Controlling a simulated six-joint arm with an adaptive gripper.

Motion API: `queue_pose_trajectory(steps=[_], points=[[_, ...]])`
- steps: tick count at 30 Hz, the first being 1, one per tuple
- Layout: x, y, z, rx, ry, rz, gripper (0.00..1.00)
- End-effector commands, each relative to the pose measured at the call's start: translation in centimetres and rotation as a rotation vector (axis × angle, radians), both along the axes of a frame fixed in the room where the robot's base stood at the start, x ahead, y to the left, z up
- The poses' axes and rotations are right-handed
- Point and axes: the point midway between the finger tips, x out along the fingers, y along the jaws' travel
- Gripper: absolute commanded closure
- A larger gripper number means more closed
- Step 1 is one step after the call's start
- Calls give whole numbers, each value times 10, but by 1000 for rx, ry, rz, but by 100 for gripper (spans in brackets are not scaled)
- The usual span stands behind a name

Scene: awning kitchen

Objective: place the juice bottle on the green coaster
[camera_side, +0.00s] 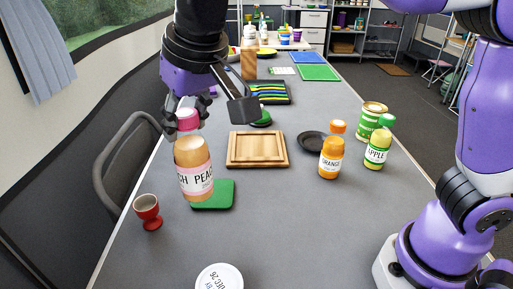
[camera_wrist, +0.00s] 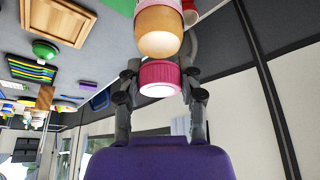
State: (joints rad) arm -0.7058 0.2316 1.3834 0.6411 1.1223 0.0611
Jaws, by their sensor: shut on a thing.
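My gripper (camera_side: 187,118) is shut on the pink cap of the peach juice bottle (camera_side: 194,170), which hangs roughly upright below it. In the wrist view the pink cap (camera_wrist: 160,77) sits between the two fingers, with the peach-coloured body beyond. The flat green coaster (camera_side: 222,194) lies on the table, and the bottle covers its left part in the side view. The coaster also shows at the top of the wrist view (camera_wrist: 118,5). I cannot tell whether the bottle's base touches the coaster or is above it.
A red egg cup (camera_side: 147,212) stands left of the bottle. A wooden tray (camera_side: 258,149) lies behind the coaster. An orange juice bottle (camera_side: 331,160) and an apple juice bottle (camera_side: 377,151) stand to the right. A white lid (camera_side: 219,277) is at the front; table between is clear.

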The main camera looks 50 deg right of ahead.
Motion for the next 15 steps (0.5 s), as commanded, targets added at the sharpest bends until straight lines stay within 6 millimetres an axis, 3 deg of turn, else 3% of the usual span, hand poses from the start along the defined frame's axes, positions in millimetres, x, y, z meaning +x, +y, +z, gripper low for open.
queue_pose_trajectory(steps=[9, 15], points=[[52, -55, -45, 0, 4, -20, 100], [76, -77, -64, 2, 0, -14, 100]])
